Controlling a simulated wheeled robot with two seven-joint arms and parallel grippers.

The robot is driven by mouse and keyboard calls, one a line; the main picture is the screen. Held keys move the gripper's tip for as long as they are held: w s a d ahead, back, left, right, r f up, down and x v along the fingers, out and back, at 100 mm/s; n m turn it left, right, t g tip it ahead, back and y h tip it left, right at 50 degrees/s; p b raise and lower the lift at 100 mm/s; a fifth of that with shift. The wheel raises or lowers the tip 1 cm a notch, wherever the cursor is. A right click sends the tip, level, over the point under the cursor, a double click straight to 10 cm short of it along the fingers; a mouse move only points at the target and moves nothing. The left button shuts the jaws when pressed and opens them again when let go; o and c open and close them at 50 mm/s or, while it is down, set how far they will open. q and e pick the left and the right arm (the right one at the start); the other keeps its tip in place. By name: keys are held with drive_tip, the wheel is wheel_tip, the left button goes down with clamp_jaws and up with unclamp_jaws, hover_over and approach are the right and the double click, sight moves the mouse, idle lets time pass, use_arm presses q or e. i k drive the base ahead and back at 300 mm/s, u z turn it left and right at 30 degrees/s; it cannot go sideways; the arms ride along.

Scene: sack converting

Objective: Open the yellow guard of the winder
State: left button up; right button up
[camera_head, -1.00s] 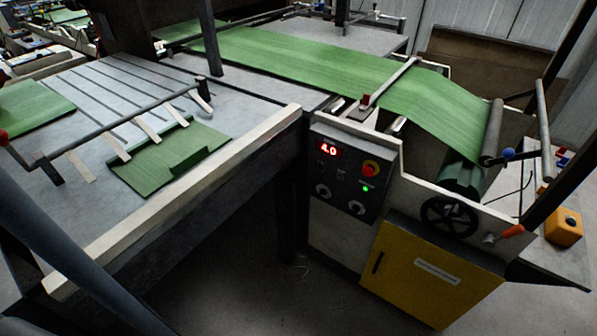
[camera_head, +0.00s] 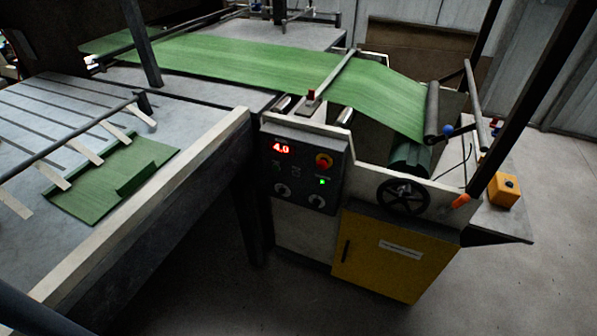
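The yellow guard (camera_head: 385,262) is a flat panel low on the front of the winder (camera_head: 300,235), below the handwheel. It looks shut. It has a dark vertical handle (camera_head: 346,251) near its left edge and a pale label near its top. Neither of my grippers shows in the head view.
A control panel (camera_head: 303,172) with a red 4.0 display, a red knob and a green light sits left of the guard. A black handwheel (camera_head: 403,197) and an orange-tipped lever (camera_head: 460,201) are above it. A table (camera_head: 140,215) fills the left. Floor before the guard is clear.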

sight(398, 263)
drive_tip(key=z, duration=1)
drive_tip(key=k, duration=1.25)
drive_tip(key=z, duration=0.65)
drive_tip(key=i, duration=1.3)
drive_tip(key=u, duration=0.25)
